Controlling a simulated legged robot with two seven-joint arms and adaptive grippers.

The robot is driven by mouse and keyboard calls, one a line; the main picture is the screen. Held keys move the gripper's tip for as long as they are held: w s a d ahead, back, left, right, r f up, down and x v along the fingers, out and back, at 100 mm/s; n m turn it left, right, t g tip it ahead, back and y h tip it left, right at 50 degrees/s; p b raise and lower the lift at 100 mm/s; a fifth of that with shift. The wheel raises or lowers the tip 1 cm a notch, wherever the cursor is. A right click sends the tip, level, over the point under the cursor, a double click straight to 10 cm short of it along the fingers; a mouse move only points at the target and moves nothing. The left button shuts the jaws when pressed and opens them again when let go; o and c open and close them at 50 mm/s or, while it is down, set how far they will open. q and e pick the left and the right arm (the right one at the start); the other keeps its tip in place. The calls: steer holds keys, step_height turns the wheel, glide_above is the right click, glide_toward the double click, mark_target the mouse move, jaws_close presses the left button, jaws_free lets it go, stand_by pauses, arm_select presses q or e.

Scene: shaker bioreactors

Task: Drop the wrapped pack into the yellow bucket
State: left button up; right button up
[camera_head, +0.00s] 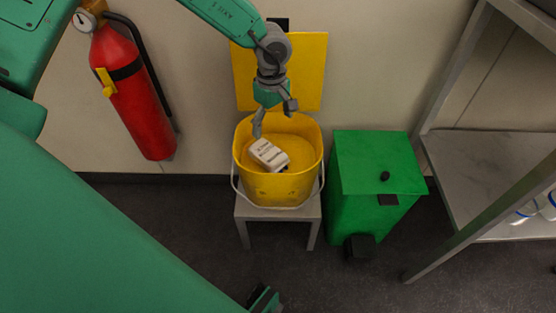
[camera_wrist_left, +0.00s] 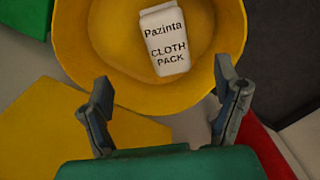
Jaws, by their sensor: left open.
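The wrapped pack (camera_head: 268,154), white with dark lettering, is inside the yellow bucket (camera_head: 278,188). In the left wrist view the pack (camera_wrist_left: 165,40) reads "Pazinta CLOTH PACK" and shows within the round yellow bucket (camera_wrist_left: 92,40). I cannot tell whether it rests fully on the bucket's bottom. My left gripper (camera_head: 273,118) is over the bucket's opening, open and empty, its fingers apart from the pack. The fingers (camera_wrist_left: 162,72) also show spread in the left wrist view. My right gripper does not show clearly.
The bucket stands on a small grey stool (camera_head: 277,213) with a yellow panel (camera_head: 305,70) behind it. A green pedal bin (camera_head: 370,165) is close on the right. A red fire extinguisher (camera_head: 130,90) hangs at left. A metal shelf (camera_head: 490,165) stands at far right.

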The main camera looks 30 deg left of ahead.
arm_select(q)
step_height(320, 180, up, 6)
steer(key=s+f+m+t+y+p, duration=0.3)
steer(key=s+f+m+y+p, duration=0.2)
steer(key=s+f+m+p, duration=0.45)
steer(key=s+d+r+m+g+h+p, duration=0.1)
steer(key=s+m+h, duration=0.1)
steer(key=s, duration=0.8)
steer(key=s+d+r+m+g+h+p, duration=0.1)
steer(key=s+m, duration=0.3)
steer(key=s, duration=0.6)
steer(key=shift+s+d+r+h, duration=0.25)
steer(key=shift+d+h, duration=0.2)
steer(key=shift+h, duration=0.45)
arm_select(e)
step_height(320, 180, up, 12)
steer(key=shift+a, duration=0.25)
